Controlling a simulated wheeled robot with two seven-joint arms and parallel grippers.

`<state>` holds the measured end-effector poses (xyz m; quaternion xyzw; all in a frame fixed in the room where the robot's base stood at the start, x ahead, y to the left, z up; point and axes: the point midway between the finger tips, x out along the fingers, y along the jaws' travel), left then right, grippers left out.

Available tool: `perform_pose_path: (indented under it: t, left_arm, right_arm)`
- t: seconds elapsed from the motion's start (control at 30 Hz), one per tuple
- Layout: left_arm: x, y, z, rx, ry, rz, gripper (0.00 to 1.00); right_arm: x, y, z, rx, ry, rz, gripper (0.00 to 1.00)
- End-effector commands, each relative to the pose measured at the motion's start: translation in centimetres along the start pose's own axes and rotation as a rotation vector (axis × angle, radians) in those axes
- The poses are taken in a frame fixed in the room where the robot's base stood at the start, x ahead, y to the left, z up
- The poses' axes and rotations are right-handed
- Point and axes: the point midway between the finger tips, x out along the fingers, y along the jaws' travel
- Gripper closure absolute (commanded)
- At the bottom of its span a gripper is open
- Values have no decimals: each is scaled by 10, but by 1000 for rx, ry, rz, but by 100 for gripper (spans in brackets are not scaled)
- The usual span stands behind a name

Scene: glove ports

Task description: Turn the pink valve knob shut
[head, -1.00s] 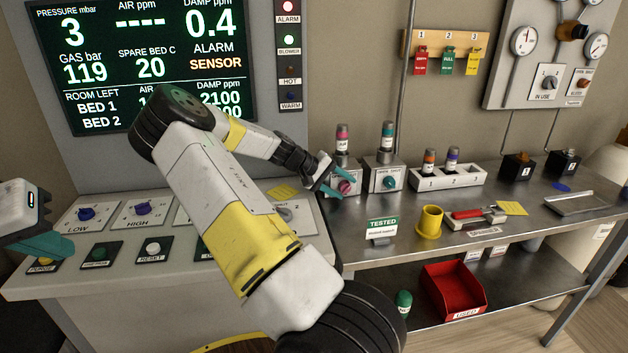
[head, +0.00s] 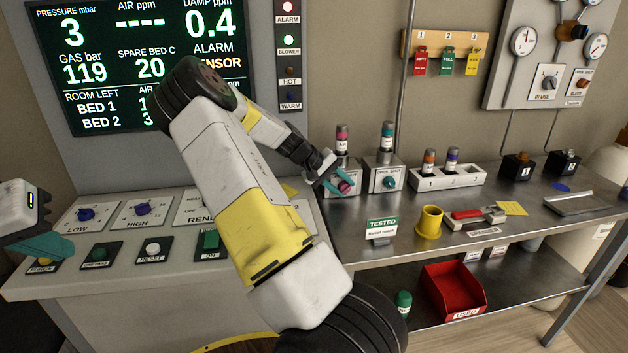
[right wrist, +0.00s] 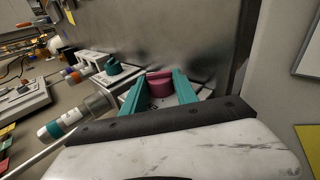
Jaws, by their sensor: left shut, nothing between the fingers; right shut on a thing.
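The pink valve knob (head: 345,187) sits on the front of a grey metal block (head: 341,166) that has a pink-banded cylinder (head: 342,138) standing on top. My right gripper (head: 338,188) is at this knob, its teal fingers on either side. In the right wrist view the pink knob (right wrist: 160,84) lies between the two teal fingers, and the gripper is shut on it. The knob's exact angle is partly hidden by the fingers. My left gripper (head: 45,246) is shut and empty over the left end of the console.
A similar block with a teal knob (head: 389,183) stands just right of the pink one. A yellow cup (head: 429,221), a TESTED sign (head: 382,229) and a white rack (head: 449,179) stand on the bench (head: 480,240). The console (head: 110,250) is at left.

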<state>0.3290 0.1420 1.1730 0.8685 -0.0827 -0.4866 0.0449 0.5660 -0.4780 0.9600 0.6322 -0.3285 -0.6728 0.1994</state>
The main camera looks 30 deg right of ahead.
Motion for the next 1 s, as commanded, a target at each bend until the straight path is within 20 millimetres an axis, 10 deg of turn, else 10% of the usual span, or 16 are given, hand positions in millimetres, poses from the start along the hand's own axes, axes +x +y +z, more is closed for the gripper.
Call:
perform_pose_path:
  t: [0.1, 0.47, 1.0]
  left_arm:
    - [0, 0, 0, 0, 0, 0, 100]
    - [0, 0, 0, 0, 0, 0, 100]
    - [0, 0, 0, 0, 0, 0, 100]
  right_arm:
    - [0, 0, 0, -1, -1, 1, 45]
    - [-3, 0, 0, 0, 1, 1, 45]
    - [-76, 0, 0, 0, 0, 0, 45]
